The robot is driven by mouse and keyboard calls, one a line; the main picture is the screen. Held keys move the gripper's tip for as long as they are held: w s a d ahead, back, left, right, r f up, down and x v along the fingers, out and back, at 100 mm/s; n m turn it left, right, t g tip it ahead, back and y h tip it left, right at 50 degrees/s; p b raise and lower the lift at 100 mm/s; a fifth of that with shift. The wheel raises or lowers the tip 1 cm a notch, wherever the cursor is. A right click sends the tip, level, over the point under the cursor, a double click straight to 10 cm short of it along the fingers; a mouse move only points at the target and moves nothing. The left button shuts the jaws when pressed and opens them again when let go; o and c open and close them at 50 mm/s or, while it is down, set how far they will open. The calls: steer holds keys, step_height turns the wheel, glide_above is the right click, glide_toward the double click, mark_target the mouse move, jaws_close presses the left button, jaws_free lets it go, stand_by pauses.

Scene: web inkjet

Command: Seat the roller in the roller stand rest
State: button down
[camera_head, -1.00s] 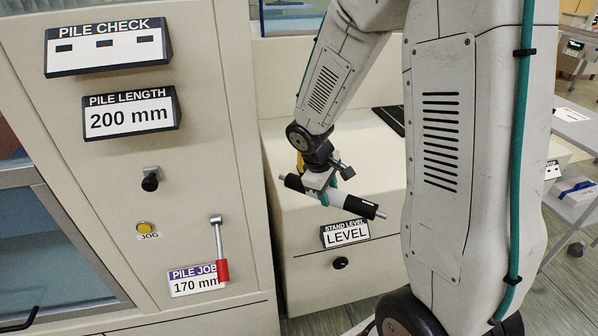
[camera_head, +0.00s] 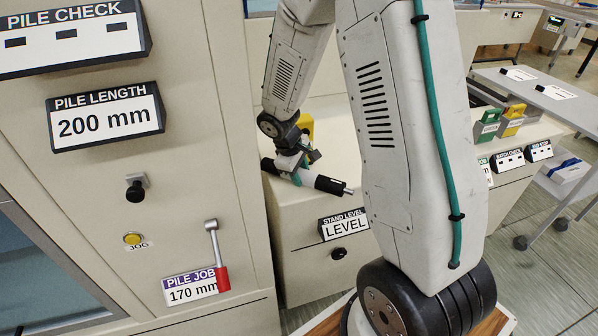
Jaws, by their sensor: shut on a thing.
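The roller (camera_head: 326,185) is a white tube with black ends and a metal tip. My gripper (camera_head: 294,174) is shut around it near its left part, above the cream cabinet marked STAND LEVEL. The roller tilts down to the right in the picture. Its left black end shows just left of the gripper. I cannot make out the roller stand rest; my arm covers much of the cabinet top. A yellow piece (camera_head: 306,126) shows behind my gripper, partly hidden.
The STAND LEVEL sign (camera_head: 343,224) reads LEVEL, with a black knob (camera_head: 338,253) below. The tall panel on the left carries a red-handled lever (camera_head: 219,258) and a knob (camera_head: 135,189). Green and yellow boxes (camera_head: 488,124) stand at right. A wheeled table (camera_head: 540,95) is beyond.

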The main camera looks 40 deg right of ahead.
steer(key=c, duration=0.9)
jaws_free()
steer(key=shift+f, duration=0.1)
